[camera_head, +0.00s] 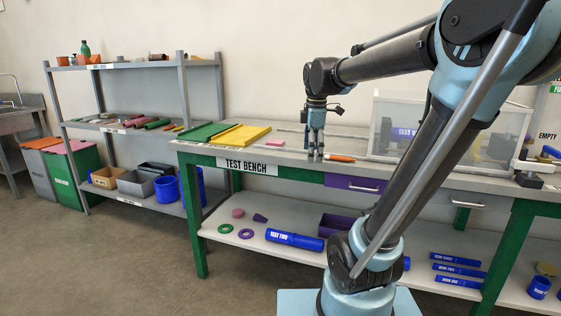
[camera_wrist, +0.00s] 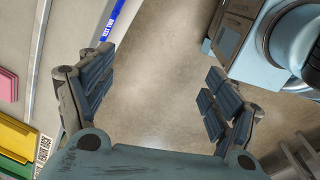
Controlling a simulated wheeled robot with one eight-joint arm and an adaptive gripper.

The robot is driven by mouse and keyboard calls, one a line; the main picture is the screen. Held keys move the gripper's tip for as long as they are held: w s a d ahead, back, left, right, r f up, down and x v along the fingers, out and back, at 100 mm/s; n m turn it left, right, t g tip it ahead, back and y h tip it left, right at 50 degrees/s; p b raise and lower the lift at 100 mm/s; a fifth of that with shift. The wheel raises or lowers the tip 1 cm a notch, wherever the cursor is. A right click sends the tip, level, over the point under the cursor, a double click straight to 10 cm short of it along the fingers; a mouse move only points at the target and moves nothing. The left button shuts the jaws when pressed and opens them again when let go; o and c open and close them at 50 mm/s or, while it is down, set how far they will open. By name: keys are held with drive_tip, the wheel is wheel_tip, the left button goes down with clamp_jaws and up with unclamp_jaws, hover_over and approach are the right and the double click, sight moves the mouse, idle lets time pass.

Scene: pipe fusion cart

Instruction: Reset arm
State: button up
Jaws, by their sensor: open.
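My arm reaches from its light blue base up and left across the head view. My gripper (camera_head: 316,152) hangs pointing down at the front of the test bench (camera_head: 222,152). In the wrist view my gripper (camera_wrist: 158,92) has its fingers spread wide, with nothing between them but bare floor below. The bench lies to the left of the fingers in that view. My own base shows at its upper right.
On the bench are a green tray (camera_head: 203,133), a yellow tray (camera_head: 240,135), a pink block (camera_head: 273,152), an orange-handled tool (camera_head: 340,158) and a clear enclosure (camera_head: 400,110). A grey shelf (camera_head: 183,95) stands at left. The floor before the bench is clear.

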drive_tip(key=s+d+f+m, duration=0.4)
drive_tip(key=s+f+m, duration=0.4)
drive_tip(key=f+m, duration=0.1)
drive_tip(key=s+d+f+m+t, duration=0.1)
drive_tip(key=s+d+f+m, duration=0.3)
drive_tip(key=s+f+m, duration=0.5)
drive_tip(key=shift+s+d+f, duration=0.15)
drive_tip(key=shift+s+f, duration=0.15)
drive_tip(key=shift+f, duration=0.3)
